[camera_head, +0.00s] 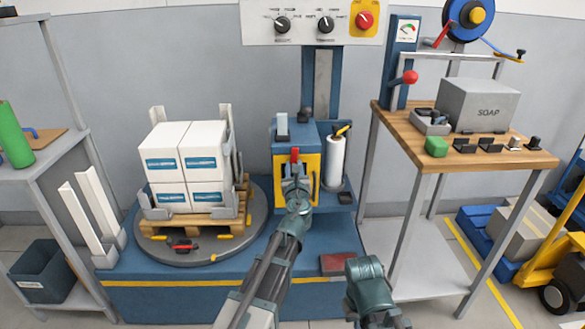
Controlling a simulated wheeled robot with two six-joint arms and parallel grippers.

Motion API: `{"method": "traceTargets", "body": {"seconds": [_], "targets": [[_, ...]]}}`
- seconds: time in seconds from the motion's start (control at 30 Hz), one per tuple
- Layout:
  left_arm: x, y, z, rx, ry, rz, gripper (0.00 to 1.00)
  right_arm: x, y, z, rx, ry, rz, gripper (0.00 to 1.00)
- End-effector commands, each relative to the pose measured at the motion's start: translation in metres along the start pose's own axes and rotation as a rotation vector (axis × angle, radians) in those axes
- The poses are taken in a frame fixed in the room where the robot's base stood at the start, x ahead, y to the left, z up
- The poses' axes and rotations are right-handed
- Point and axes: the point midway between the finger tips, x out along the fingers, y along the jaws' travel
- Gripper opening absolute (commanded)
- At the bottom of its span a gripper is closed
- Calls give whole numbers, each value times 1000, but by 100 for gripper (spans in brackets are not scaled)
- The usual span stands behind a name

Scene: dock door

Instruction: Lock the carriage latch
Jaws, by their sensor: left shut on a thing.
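The carriage (311,130) is a blue and yellow block in front of the mast, with a white film roll (335,163) on its right side. The carriage latch (295,154) shows as a small red-tipped, upright handle on the carriage's front. My left gripper (294,172) is at the front of the carriage, shut on the latch just below its red tip. The gripper and wrist hide the latch's lower part. Of my right arm only green-grey links show at the bottom, right of centre; its gripper is not in view.
White boxes (167,165) on a wooden pallet stand on the round turntable (160,250) at left. A control panel (311,22) with knobs hangs above. A workbench (475,147) with a soap carton stands at right, a grey shelf (45,170) at far left.

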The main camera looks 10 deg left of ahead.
Motion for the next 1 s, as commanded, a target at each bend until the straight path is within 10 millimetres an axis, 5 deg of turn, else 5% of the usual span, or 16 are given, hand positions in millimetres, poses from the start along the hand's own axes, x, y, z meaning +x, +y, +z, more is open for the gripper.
{"method": "traceTargets", "body": {"seconds": [0.5,0.53,0.67,1.0], "targets": [[0,-3,-1,-151,-1,8,0,1,0,0,0,0,0,0],[0,-3,-1,-151,-1,8,35,1,0,0,0,0,0,0],[0,-3,-1,-149,-1,7,58,1,0,0,0,0,0,0],[-1,-4,-1,-147,0,4,58,1,0,0,0,0,0,0]]}}
